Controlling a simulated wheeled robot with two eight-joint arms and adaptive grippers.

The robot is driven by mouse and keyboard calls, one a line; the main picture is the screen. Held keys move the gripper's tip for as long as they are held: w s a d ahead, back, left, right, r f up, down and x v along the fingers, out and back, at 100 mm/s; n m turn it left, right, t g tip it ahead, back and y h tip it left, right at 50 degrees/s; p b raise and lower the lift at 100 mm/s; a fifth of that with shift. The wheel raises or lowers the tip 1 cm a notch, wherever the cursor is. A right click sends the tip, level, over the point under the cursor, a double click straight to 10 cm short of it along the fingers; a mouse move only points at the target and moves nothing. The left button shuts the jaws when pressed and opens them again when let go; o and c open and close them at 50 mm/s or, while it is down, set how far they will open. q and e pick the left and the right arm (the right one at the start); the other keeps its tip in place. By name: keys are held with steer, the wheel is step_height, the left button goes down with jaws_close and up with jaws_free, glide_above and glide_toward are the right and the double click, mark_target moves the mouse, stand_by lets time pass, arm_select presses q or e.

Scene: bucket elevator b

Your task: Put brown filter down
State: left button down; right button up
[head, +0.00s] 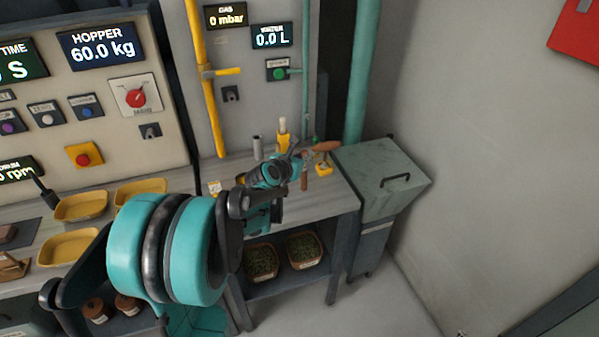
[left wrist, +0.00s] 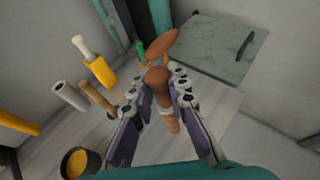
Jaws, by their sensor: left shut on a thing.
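My left gripper (head: 292,152) is above the right end of the workbench in the head view. In the left wrist view its two fingers (left wrist: 163,92) are shut on a brown thing with a rounded end (left wrist: 157,78), which looks like the brown filter. A pale band and a brown lower part (left wrist: 171,124) show between the fingers below it. A flat brown oval piece (left wrist: 162,45) shows just beyond; I cannot tell if it is joined to the held thing. Whether the held thing touches the bench is unclear. My right gripper is not in view.
The bench top (head: 335,200) has bare room at its front right. A yellow-handled tool (left wrist: 95,65), a grey cylinder (left wrist: 70,95) and a dark cup (left wrist: 78,162) stand left of the gripper. A grey-green lidded bin (head: 378,180) adjoins the bench at right. Yellow trays (head: 80,207) are at left.

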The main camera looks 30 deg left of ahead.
arm_select(q)
steer(key=shift+w+a+f, duration=0.1)
steer(key=shift+a+f, duration=0.35)
steer(key=shift+a, duration=0.2)
steer(key=shift+f+b, duration=1)
steer(key=shift+f, duration=0.95)
steer(key=shift+f, duration=0.1)
steer(key=c, duration=1.5)
jaws_free()
